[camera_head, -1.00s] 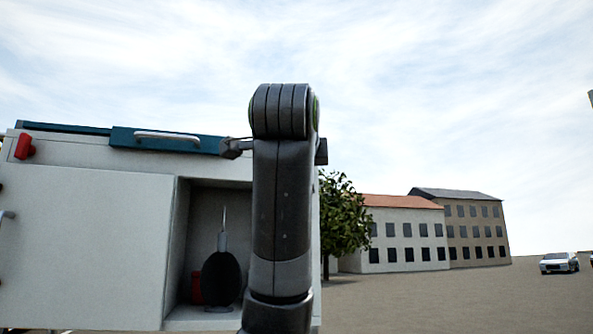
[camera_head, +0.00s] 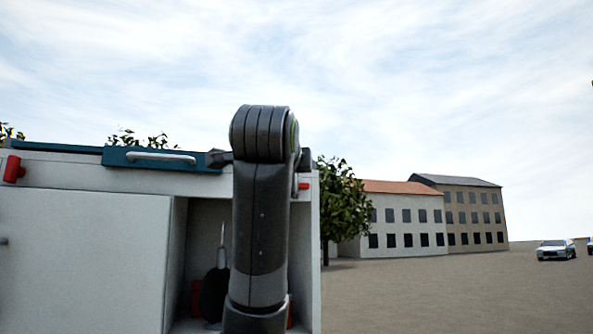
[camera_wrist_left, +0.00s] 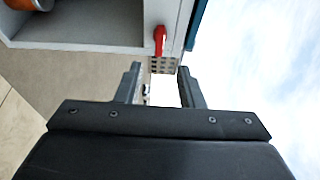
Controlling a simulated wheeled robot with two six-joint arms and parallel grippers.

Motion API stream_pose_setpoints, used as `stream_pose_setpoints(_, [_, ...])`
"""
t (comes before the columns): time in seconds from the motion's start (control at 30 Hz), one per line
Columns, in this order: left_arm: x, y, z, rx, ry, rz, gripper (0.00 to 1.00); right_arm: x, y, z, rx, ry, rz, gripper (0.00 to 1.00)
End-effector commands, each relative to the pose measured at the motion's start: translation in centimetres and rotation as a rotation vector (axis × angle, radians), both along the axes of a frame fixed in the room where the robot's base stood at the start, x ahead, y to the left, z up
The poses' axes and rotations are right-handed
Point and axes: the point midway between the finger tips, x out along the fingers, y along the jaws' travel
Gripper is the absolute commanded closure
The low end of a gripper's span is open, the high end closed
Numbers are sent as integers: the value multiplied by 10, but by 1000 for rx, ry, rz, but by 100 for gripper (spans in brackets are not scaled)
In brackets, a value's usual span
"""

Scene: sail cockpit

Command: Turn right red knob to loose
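The right red knob (camera_head: 304,186) shows in the head view at the right end of the white cabinet's top front, partly covered by my arm. It also shows in the left wrist view (camera_wrist_left: 159,40), beyond my left gripper's fingertips, with a visible gap. My left gripper (camera_wrist_left: 157,70) is open, its two dark fingers apart with nothing between them. In the head view the arm's dark links hide most of that gripper. Another red knob (camera_head: 14,169) sits at the cabinet's left end. My right gripper is not in view.
A teal panel with a pale handle (camera_head: 162,157) lies along the cabinet (camera_head: 85,250) top. Its open compartment holds a dark round object (camera_head: 214,292). In the wrist view an orange-rimmed object (camera_wrist_left: 30,4) sits in a recess. Open ground (camera_head: 430,290) lies to the right.

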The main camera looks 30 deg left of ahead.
Motion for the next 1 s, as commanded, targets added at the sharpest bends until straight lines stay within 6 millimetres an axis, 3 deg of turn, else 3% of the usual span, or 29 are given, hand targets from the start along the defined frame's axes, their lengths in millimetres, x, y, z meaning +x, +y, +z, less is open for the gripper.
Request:
stream_pose_setpoints(0.03, [11,6,4,0,6,3,65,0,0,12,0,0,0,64])
stream_pose_setpoints(0.2, [42,22,4,0,6,1,65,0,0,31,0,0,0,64])
stream_pose_setpoints(0.5, [81,42,3,-1,2,0,65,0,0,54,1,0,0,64])
stream_pose_setpoints(1.0, [92,47,0,0,-1,-1,68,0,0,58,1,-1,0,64])
